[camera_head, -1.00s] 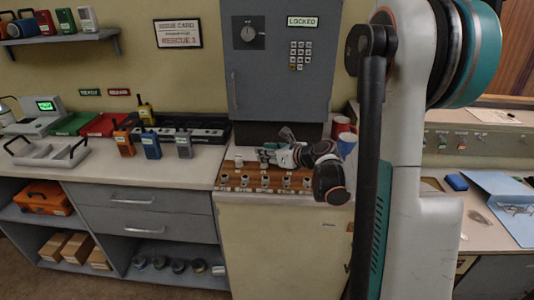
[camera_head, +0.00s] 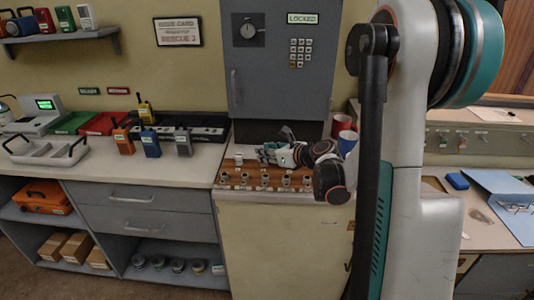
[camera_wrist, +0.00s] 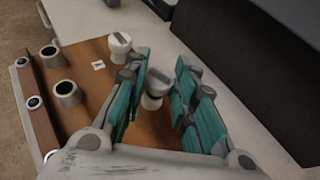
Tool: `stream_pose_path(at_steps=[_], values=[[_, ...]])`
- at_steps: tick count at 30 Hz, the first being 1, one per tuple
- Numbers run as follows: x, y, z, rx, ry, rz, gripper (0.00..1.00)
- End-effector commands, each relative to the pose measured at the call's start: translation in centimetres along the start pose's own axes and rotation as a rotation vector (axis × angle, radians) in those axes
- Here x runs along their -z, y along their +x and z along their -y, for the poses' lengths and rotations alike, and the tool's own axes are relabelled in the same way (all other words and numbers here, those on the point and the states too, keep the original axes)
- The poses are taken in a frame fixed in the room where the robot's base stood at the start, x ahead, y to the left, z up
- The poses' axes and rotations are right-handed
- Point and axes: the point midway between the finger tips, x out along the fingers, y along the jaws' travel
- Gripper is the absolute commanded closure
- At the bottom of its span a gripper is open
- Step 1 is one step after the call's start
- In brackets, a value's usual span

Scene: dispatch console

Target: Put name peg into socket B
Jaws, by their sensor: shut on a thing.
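My gripper (camera_wrist: 158,85) has its teal-padded fingers around a pale peg (camera_wrist: 154,88) with a grey top, above the brown socket board (camera_wrist: 90,63). I cannot tell whether the peg's lower end is clear of the board. A second pale peg (camera_wrist: 120,45) with a slotted grey top stands upright on the board, ahead and left of the fingers. In the head view my gripper (camera_head: 266,153) is over the rear of the board (camera_head: 232,169), and the peg in it is hard to see. Socket letters are unreadable.
Metal-rimmed sockets (camera_wrist: 67,93) line the board's front. A dark box (camera_wrist: 260,50) stands close on the right in the wrist view. Red (camera_head: 341,124) and blue (camera_head: 347,142) cups stand right of the gripper. A grey locked cabinet (camera_head: 285,80) rises behind.

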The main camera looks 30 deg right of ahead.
Motion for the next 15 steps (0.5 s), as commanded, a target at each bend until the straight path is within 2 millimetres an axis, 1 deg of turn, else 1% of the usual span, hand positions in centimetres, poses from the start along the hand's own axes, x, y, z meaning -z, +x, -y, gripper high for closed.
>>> stream_pose_path(at_steps=[15], values=[[0.47, 0.19, -0.01, 0.0, 0.0, 0.0, 0.87]])
